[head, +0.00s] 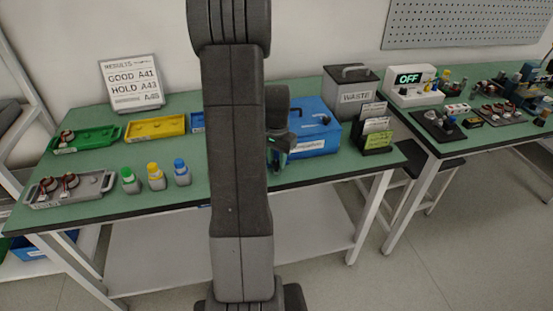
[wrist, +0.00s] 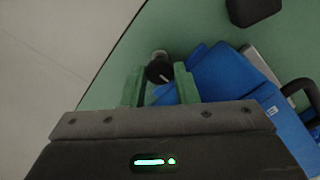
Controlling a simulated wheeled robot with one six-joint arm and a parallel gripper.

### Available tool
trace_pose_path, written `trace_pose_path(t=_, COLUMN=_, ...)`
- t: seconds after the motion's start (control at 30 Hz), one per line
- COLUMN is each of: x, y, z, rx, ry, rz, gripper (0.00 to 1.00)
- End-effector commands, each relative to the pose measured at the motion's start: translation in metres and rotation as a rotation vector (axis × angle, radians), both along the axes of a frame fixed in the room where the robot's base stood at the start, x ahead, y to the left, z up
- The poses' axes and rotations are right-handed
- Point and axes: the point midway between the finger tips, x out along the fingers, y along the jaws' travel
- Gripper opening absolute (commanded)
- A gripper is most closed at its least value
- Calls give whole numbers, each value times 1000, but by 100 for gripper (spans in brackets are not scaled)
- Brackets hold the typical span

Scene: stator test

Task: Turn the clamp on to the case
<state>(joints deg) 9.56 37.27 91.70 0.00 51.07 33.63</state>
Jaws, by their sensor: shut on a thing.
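The blue case (head: 316,135) sits on the green table, just right of my arm in the head view. In the wrist view the case (wrist: 222,72) lies to the right, with a dark handle (wrist: 297,88) at the picture's edge. My gripper (wrist: 160,86) has its green fingers on both sides of a dark round knob with a pale line, which I take for the clamp (wrist: 158,70). The gripper is shut on it, close beside the case's left end. In the head view my gripper (head: 278,157) is small and partly hidden by my arm. I cannot tell how the clamp meets the case.
A grey WASTE bin (head: 352,98) and a card rack (head: 376,133) stand right of the case. Green (head: 87,139) and yellow (head: 155,128) trays, a grey tray (head: 70,190) and small bottles (head: 156,178) are on the left. The table's front edge is near.

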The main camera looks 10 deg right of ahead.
Motion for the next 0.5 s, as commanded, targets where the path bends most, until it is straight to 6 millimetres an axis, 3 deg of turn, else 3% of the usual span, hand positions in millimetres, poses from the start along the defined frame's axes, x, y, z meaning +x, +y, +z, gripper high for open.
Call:
trace_pose_path(t=0.47, x=1, y=0, z=1, rx=-1, ry=-4, rz=-14, gripper=4)
trace_pose_path(t=0.5, x=1, y=0, z=1, rx=-1, ry=-4, rz=-13, gripper=33)
